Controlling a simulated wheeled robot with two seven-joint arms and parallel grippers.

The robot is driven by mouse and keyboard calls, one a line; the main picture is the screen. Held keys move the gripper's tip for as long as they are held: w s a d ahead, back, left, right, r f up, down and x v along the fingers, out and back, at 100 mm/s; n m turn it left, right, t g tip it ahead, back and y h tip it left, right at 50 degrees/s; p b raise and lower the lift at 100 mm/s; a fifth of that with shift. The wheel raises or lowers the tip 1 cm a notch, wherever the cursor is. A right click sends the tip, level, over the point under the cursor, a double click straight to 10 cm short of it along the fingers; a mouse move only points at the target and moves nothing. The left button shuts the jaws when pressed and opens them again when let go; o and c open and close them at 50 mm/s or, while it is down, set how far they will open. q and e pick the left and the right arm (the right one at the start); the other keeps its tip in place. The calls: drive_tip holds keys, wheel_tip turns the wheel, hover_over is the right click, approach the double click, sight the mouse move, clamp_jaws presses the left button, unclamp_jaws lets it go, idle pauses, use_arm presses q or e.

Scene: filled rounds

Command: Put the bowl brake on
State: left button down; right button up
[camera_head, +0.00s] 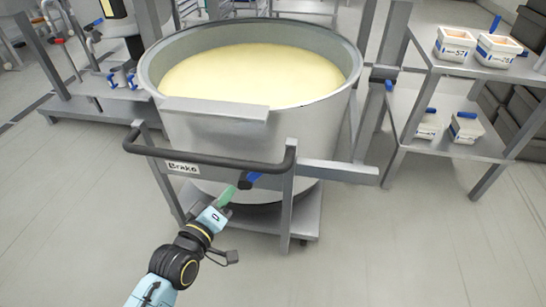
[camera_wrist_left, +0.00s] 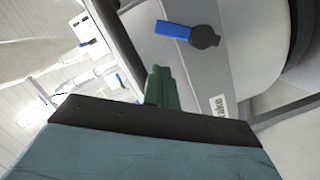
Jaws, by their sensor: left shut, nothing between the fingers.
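A large steel bowl (camera_head: 160,115) filled with pale yellow dough (camera_head: 255,75) stands on a wheeled frame. A white label reading "Brake" (camera_head: 184,167) sits under the dark push handle (camera_head: 205,160); it also shows in the left wrist view (camera_wrist_left: 217,107). The blue brake lever (camera_head: 248,181) is just right of and above my left fingertips. In the left wrist view the lever (camera_wrist_left: 173,30) runs left from a dark round pivot. My left gripper (camera_head: 227,195) has green fingers, shut and empty, close to the lever; I cannot tell whether they touch. They also show in the left wrist view (camera_wrist_left: 158,84).
A steel shelf rack (camera_head: 430,65) with several labelled white tubs stands at the right. A machine with a steel base (camera_head: 70,108) stands at the left. The floor (camera_head: 420,235) in front and to the right is clear.

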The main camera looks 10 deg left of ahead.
use_arm(q)
drive_tip(key=b, duration=0.3)
approach(245, 172)
drive_tip(key=w+d+r, duration=0.3)
drive_tip(key=w+r, duration=0.1)
drive_tip(key=shift+w+d+r, duration=0.15)
drive_tip(key=shift+w+d, duration=0.2)
drive_tip(key=shift+w, duration=0.1)
use_arm(e)
drive_tip(key=a+r, duration=0.3)
drive_tip(key=r, duration=0.4)
drive_tip(key=shift+a+r, duration=0.15)
drive_tip(key=shift+r, duration=0.1)
drive_tip(key=shift+s, duration=0.1)
